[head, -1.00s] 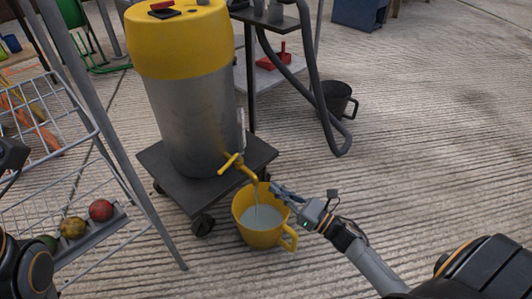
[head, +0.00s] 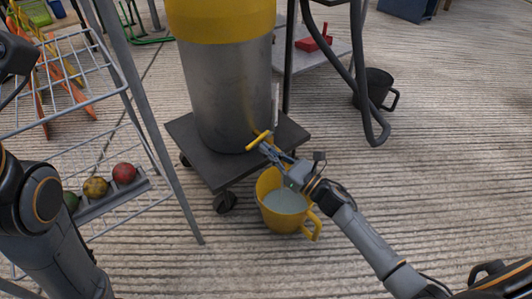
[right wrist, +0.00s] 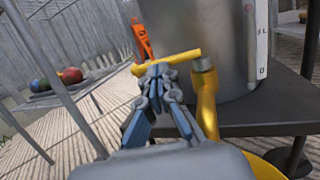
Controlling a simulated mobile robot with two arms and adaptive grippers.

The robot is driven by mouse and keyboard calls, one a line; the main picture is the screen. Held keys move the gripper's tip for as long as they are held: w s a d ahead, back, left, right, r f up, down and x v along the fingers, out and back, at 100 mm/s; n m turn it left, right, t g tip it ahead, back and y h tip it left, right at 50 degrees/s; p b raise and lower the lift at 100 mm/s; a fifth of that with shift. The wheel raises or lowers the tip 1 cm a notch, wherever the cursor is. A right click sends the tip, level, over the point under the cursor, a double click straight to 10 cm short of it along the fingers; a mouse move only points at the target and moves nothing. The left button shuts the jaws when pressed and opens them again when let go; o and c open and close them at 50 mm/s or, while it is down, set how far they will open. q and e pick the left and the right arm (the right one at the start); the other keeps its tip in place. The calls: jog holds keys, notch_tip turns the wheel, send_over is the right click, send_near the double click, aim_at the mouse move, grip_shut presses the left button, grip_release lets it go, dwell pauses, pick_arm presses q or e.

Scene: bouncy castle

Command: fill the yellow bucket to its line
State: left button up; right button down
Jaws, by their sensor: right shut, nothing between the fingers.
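The yellow bucket (head: 270,213) stands on the ground in front of the steel drum (head: 232,95) and holds pale liquid (head: 287,201). No fill line is visible on it. A bit of its yellow rim shows in the right wrist view (right wrist: 258,168). My right gripper (head: 270,150) is shut and empty, its fingertips at the yellow tap handle (head: 258,140). In the right wrist view the fingertips lie close against the handle (right wrist: 178,60), with the spout (right wrist: 207,105) just right. My gripper hides the spout and any stream in the head view. My left gripper is out of view.
The drum stands on a dark wheeled platform (head: 198,150). A wire rack (head: 130,190) with several coloured balls is at left. A black bucket (head: 375,88) and a trolley with a red dustpan (head: 314,40) stand behind. Ground at right is clear.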

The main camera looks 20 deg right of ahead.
jog(key=shift+w+a+r, duration=0.1)
jog(key=shift+w+a, duration=0.1)
jog(key=shift+w, duration=0.1)
jog(key=shift+w+a+m+t+h+b, duration=0.15)
jog(key=shift+w+a+m+t+h, duration=0.15)
jog(key=shift+h, duration=0.25)
jog(key=shift+w+a+m+t+h+b, duration=0.15)
jog(key=shift+a+m+t+h, duration=0.2)
jog(key=shift+h, duration=0.2)
